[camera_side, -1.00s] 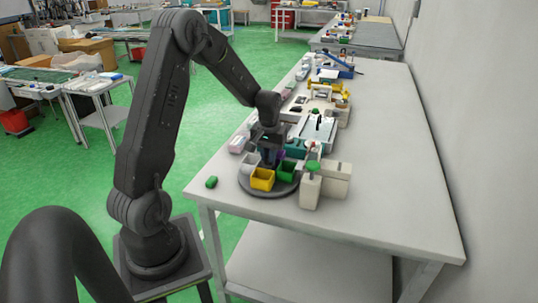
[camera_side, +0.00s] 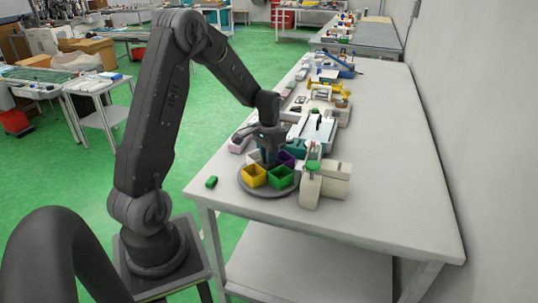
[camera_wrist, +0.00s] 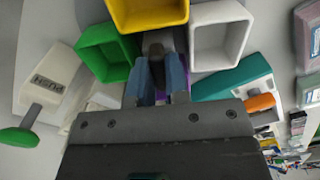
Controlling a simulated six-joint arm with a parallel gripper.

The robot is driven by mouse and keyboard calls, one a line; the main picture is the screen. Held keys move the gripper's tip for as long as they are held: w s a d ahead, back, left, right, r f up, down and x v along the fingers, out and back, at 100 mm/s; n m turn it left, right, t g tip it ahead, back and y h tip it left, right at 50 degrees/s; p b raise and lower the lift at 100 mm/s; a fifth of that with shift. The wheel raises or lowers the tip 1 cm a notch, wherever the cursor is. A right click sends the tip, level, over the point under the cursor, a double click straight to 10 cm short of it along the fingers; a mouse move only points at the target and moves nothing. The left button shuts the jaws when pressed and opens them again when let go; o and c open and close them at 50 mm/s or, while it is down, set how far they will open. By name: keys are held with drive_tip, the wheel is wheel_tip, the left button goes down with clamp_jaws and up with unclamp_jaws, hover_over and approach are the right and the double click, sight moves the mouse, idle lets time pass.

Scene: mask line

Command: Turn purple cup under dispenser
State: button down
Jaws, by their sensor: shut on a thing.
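The purple cup (camera_side: 286,159) shows at the back right of a round grey turntable (camera_side: 262,193) in the side view, partly behind my gripper and the green cup. My gripper (camera_side: 267,161) points down at the turntable's middle. In the wrist view its blue-grey fingers (camera_wrist: 160,60) are shut on a dark central knob (camera_wrist: 158,42) between the cups. The cream dispenser (camera_side: 310,188) with a green-topped lever stands just right of the turntable; it also shows at left in the wrist view (camera_wrist: 50,80).
The turntable also bears a yellow cup (camera_side: 253,177), a green cup (camera_side: 281,178) and a white cup (camera_wrist: 220,35). A small green block (camera_side: 211,182) lies near the table's left edge. Teal and white fixtures stand behind. The table's right front is clear.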

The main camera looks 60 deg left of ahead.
drive_tip(key=m, duration=0.5)
drive_tip(key=shift+m, duration=0.4)
drive_tip(key=m, duration=0.5)
drive_tip(key=shift+m, duration=0.3)
drive_tip(key=c, duration=1.1)
unclamp_jaws()
wheel_tip(320, 180, up, 14)
drive_tip(key=shift+f, duration=0.1)
